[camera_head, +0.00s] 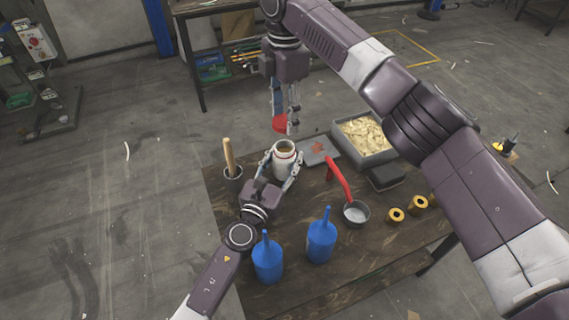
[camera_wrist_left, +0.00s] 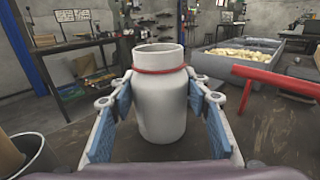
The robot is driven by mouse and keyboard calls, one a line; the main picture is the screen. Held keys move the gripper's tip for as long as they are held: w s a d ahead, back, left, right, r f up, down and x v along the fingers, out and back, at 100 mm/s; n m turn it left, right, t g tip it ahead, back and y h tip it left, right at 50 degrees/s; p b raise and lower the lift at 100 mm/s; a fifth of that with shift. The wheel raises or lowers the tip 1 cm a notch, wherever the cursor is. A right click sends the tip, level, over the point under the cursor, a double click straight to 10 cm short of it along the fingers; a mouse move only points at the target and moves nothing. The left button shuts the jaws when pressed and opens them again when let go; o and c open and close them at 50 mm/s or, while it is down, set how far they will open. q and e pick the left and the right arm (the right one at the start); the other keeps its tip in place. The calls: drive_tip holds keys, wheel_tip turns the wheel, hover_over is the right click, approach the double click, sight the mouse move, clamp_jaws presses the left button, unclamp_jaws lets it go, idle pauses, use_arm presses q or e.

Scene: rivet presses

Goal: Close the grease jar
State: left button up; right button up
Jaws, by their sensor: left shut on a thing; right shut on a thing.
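The white grease jar (camera_head: 284,163) stands upright on the wooden table, its mouth open, with brownish grease inside. A red ring circles its neck, clear in the left wrist view, where the jar (camera_wrist_left: 161,108) fills the middle. My left gripper (camera_head: 283,170) is shut on the jar's body, with a finger on each side. My right gripper (camera_head: 286,116) comes down from above and is shut on the red lid (camera_head: 279,123). The lid is above and apart from the jar, toward the table's far edge.
A cup with a wooden handle (camera_head: 233,173) stands left of the jar. Two blue bottles (camera_head: 321,240) are in front. A red-handled ladle (camera_head: 342,182), a grey tray (camera_head: 319,151), a bin of pale scraps (camera_head: 377,155) and yellow rolls (camera_head: 397,215) lie to the right.

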sight(285, 132)
drive_tip(key=shift+f, duration=2.5)
drive_tip(key=shift+f, duration=0.15)
drive_tip(key=shift+f, duration=0.75)
drive_tip(key=shift+f, duration=0.6)
